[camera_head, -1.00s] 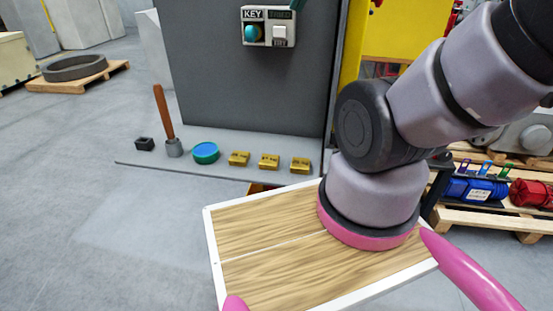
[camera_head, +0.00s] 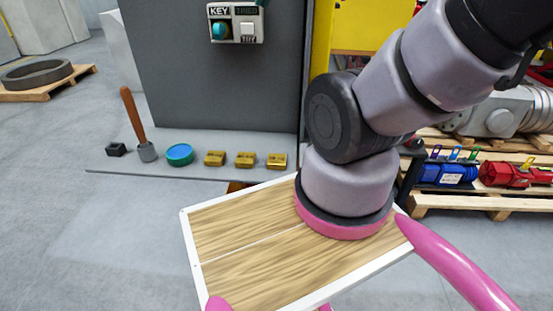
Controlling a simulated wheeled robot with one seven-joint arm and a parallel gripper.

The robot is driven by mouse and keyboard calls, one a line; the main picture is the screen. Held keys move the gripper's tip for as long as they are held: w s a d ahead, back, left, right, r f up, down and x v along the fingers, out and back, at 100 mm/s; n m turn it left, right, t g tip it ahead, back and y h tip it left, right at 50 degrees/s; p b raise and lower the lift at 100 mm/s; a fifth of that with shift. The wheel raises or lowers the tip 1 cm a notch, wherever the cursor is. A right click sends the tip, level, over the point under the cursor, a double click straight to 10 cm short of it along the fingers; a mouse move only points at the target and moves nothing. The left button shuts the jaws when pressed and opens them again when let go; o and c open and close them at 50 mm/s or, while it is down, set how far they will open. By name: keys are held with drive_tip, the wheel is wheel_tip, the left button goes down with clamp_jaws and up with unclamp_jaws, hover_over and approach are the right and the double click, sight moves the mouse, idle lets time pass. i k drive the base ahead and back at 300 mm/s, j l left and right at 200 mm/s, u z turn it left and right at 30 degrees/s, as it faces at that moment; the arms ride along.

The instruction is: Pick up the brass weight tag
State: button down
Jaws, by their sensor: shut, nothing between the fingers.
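Three small brass blocks stand in a row on the low grey ledge at the foot of the grey cabinet: a left brass weight tag (camera_head: 214,158), a middle brass weight tag (camera_head: 245,160) and a right brass weight tag (camera_head: 276,161). They look alike, with dark markings too small to read, so I cannot tell which one is meant. They sit apart from each other, with nothing holding them. My arm rises at the right of the picture, and its end is out of frame. My gripper is not in view.
Left of the tags on the ledge (camera_head: 105,172) are a blue-green round tin (camera_head: 180,154), a wooden-handled tool (camera_head: 134,118) and a small black block (camera_head: 116,149). A key box (camera_head: 236,22) hangs above. Pallets with blue (camera_head: 448,173) and red parts (camera_head: 505,174) stand right.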

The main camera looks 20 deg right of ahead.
sight(275, 161)
drive_tip(key=k+l, duration=0.15)
drive_tip(key=l, duration=0.3)
drive_tip(key=k+l+u, duration=0.15)
drive_tip(key=l, duration=0.25)
drive_tip(key=k+l, duration=0.2)
drive_tip(key=l, duration=0.2)
drive_tip(key=k+l+u, duration=0.1)
drive_tip(key=l, duration=0.3)
drive_tip(key=k, duration=0.1)
